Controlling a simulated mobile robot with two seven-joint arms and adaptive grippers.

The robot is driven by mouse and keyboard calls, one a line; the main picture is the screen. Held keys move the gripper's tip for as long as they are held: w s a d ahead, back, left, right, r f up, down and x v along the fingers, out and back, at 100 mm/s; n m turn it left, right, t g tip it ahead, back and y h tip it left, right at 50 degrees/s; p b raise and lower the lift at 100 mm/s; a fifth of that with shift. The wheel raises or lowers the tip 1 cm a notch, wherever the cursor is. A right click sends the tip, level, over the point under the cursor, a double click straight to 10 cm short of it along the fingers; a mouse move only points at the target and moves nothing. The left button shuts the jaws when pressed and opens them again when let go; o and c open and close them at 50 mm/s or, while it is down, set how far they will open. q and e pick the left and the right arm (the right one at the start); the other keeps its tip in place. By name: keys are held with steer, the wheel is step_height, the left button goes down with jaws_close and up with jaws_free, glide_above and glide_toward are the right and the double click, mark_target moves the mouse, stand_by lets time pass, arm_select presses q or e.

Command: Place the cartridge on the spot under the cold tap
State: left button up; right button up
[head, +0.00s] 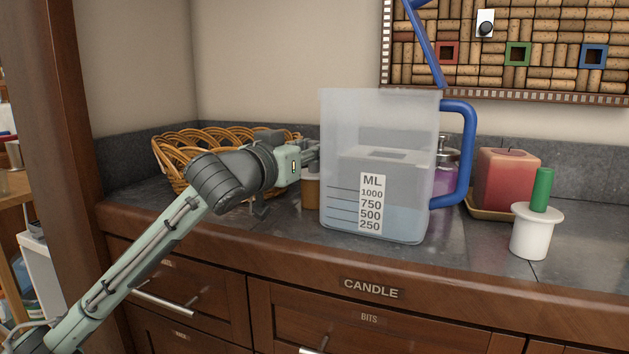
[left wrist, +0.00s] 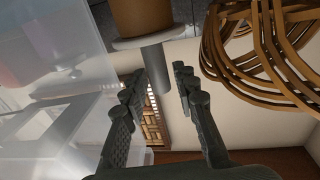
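A brown cylinder (head: 311,190) stands on the counter, partly hidden behind the jug's left side. In the left wrist view this brown cylinder (left wrist: 143,16) has a pale flange and a grey stem (left wrist: 155,68). A similar white cylinder (head: 531,237) with a flange and green stem (head: 542,190) stands at the right; I cannot tell which is the cartridge. My left gripper (head: 313,150) is at the brown cylinder's top. The left wrist view shows its fingers (left wrist: 157,80) open, on either side of the grey stem. My right gripper and a cold tap are not seen.
A translucent measuring jug (head: 340,120) with a blue handle (head: 470,150) stands close right of my left gripper, a grey box (head: 390,180) showing through it. A wicker basket (head: 170,160) is behind the arm. A red candle (head: 505,180) stands at the right.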

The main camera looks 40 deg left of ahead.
arm_select(q)
steer(key=shift+w, duration=0.45)
steer(key=shift+c, duration=0.4)
jaws_close()
